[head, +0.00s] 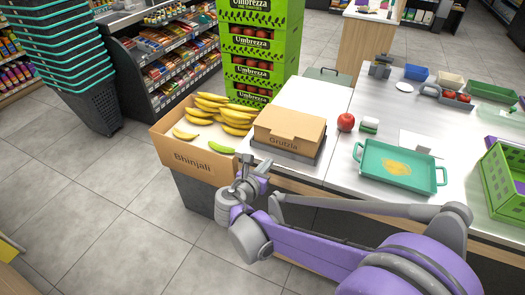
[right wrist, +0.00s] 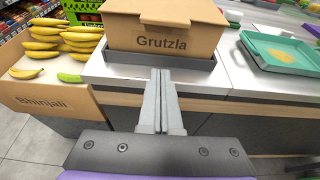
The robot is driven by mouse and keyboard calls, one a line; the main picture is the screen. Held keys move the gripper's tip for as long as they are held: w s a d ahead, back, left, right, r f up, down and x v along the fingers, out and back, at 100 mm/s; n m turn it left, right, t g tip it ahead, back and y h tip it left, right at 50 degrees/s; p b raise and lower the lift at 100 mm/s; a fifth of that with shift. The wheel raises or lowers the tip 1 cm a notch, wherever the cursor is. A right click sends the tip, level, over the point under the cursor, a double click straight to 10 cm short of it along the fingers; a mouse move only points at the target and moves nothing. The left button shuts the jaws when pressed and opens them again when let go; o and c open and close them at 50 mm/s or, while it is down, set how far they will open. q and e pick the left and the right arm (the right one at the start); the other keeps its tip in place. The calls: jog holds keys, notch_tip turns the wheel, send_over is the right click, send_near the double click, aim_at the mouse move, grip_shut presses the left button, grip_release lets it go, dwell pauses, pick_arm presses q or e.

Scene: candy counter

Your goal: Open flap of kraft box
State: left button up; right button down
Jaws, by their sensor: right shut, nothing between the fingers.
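The kraft box marked Grutzla (head: 288,131) sits in a dark grey tray (head: 284,150) on the counter, and its top looks closed. It also fills the top middle of the right wrist view (right wrist: 165,38). My right gripper (head: 254,168) is in front of the box at the counter's near edge. In the right wrist view its two fingers (right wrist: 160,82) are together and empty, pointing at the box's front, apart from it as far as I can tell. My left gripper is not in view.
An open cardboard box marked Bhinjali (head: 192,164) with bananas stands left of the kraft box. Green Umbrezza crates (head: 265,45) are stacked behind. A red apple (head: 346,122), a teal tray (head: 398,184) and a green basket (head: 505,190) are to the right.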

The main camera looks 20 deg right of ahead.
jog(key=x, duration=0.8)
jog(key=shift+d+f, duration=0.15)
jog(key=shift+d, duration=0.25)
jog(key=r, duration=0.1)
jog(key=r+p, duration=0.1)
jog(key=r, duration=0.1)
jog(key=shift+w+d, duration=0.2)
jog(key=shift+r, duration=0.4)
jog(key=shift+r, duration=0.1)
